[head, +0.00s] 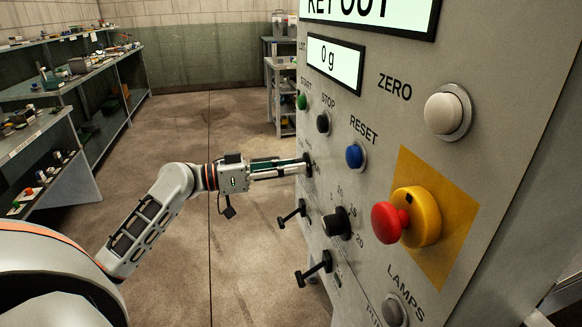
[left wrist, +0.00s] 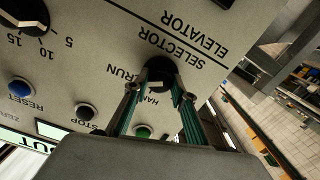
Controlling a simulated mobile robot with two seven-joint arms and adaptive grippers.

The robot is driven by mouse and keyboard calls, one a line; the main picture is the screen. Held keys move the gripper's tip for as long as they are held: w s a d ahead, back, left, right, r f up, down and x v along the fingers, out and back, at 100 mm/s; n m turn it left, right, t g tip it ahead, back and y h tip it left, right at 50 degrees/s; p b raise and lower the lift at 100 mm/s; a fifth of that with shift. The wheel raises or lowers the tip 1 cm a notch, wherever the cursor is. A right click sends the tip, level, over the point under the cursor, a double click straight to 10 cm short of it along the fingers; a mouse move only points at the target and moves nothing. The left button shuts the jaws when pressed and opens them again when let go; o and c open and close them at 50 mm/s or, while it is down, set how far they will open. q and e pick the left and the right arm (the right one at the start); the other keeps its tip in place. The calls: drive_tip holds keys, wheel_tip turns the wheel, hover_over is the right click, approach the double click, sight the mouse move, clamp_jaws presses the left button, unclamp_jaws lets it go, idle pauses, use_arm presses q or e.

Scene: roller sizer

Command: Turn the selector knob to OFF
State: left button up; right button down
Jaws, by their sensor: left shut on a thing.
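The selector knob (left wrist: 158,70) is a round black knob on the grey panel, beneath the word SELECTOR in the upside-down left wrist view. RUN and HAND labels show beside it, partly covered by my fingers. A pale mark shows on the knob; which label it points at I cannot tell. My left gripper (left wrist: 155,92) has one teal-and-grey finger on each side of the knob and is shut on it. In the head view the left gripper (head: 303,166) reaches the panel from the left, and its fingertips mostly hide the knob. My right gripper is not in view.
The panel (head: 385,150) also carries a blue RESET button (head: 354,156), a black STOP button (head: 323,123), a green START button (head: 302,102), a black dial (head: 337,222) and a red emergency stop (head: 388,222). Two black levers (head: 291,213) (head: 314,269) stick out below my gripper. The floor behind is clear.

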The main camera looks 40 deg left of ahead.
use_arm(q)
drive_tip(key=shift+n, duration=0.3)
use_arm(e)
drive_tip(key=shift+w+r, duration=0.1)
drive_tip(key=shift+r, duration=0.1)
use_arm(q)
drive_tip(key=n+p, duration=0.9)
drive_tip(key=n, duration=1.4)
drive_tip(key=shift+f, duration=0.1)
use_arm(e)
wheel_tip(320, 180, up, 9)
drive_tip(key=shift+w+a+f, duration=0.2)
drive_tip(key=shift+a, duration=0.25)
use_arm(q)
drive_tip(key=shift+n+p, duration=0.3)
